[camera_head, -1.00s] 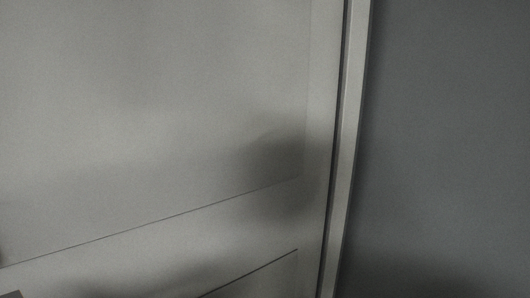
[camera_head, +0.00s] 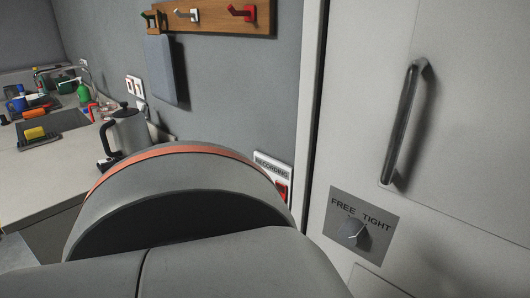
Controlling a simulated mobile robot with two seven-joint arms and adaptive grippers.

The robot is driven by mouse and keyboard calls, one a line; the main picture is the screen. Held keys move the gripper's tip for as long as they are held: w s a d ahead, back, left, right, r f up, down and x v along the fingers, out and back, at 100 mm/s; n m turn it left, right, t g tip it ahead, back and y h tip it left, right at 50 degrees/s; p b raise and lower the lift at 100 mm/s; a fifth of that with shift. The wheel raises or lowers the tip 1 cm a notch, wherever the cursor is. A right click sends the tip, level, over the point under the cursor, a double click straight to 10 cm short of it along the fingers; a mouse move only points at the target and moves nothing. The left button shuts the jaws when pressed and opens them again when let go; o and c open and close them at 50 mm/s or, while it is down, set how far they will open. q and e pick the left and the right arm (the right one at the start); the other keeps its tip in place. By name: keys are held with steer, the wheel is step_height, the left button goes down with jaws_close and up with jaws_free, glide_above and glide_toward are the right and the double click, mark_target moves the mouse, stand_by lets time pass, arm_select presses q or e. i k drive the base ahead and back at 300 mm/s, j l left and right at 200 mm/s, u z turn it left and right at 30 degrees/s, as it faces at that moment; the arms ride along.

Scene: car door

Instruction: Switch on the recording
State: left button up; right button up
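A white panel marked RECORDING (camera_head: 272,166) is on the grey wall beside the door frame. A red switch (camera_head: 282,188) shows at its lower right; its lower part is hidden behind my large grey arm link with an orange band. I cannot tell the switch's position. Neither gripper is in view.
A white door (camera_head: 360,100) at right has a dark bar handle (camera_head: 404,120) and a FREE/TIGHT knob plate (camera_head: 358,222). A counter (camera_head: 30,190) at left holds a kettle (camera_head: 127,130) and several small items.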

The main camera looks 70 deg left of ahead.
mark_target(283, 188)
steer(key=u, duration=2.2)
